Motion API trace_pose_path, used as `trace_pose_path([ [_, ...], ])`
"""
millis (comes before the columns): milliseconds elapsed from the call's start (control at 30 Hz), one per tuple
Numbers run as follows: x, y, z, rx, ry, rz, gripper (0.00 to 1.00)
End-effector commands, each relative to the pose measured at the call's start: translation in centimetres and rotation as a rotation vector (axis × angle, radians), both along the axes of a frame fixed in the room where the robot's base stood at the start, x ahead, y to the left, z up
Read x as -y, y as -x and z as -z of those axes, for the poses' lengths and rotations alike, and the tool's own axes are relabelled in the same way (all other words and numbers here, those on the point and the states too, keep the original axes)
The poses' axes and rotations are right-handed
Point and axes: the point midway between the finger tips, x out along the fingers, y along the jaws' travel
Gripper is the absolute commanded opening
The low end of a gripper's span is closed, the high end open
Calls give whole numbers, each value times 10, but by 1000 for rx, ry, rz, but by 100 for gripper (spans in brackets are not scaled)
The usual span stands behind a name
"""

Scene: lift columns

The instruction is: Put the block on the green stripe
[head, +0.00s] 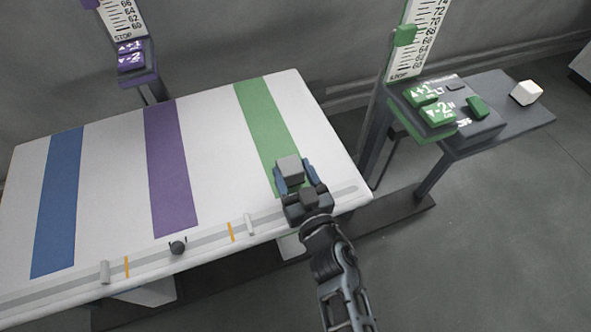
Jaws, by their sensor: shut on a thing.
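My gripper (291,180) is over the near end of the green stripe (262,117) on the white table. Its blue fingers are shut on a light grey block (289,167), one finger on each side. The block appears over the lower part of the stripe in the picture. I cannot tell whether its underside touches the table, since the gripper hides its near side. The near end of the stripe is partly hidden by my gripper.
The white table (215,140) also bears a purple stripe (168,165) and a blue stripe (58,200). A grey rail with small knobs runs along its front edge. At right stand a green-button panel (470,137) and a white cube (526,92) on a dark shelf (490,85).

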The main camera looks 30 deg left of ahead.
Motion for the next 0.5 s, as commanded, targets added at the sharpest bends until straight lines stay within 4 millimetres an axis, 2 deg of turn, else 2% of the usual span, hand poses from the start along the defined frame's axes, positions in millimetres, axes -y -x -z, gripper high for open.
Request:
trace_pose_path([
  [100, -1, -1, 10, 5, -5, -1, 0],
  [500, -1, -1, 13, 5, -5, 0, 0],
])
